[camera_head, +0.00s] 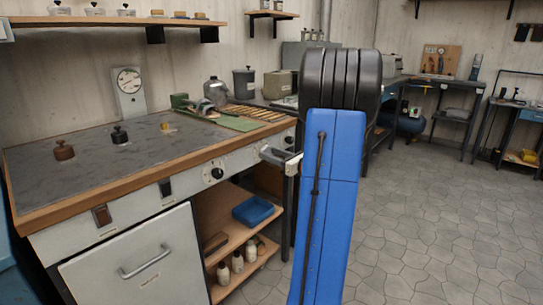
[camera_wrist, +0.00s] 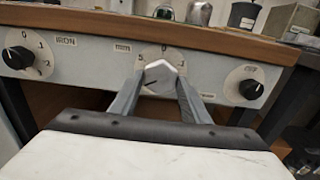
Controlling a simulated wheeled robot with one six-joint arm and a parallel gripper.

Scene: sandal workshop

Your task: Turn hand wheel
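No spoked hand wheel can be clearly made out; round dials sit on the bench's pale front panel. In the wrist view, my gripper (camera_wrist: 160,80) has its two grey fingers apart, on either side of a middle dial (camera_wrist: 165,58) marked with numbers. The fingers partly cover this dial, and contact cannot be told. In the head view, my gripper (camera_head: 281,158) is at the panel's right part, beyond the left knob (camera_head: 216,173).
The bench's wooden edge (camera_head: 150,167) runs just above the panel. A cabinet door with a handle (camera_head: 146,262) and an open shelf with a blue tray (camera_head: 253,210) are below. A gauge (camera_head: 129,80) stands on the bench. The tiled floor (camera_head: 430,220) at right is clear.

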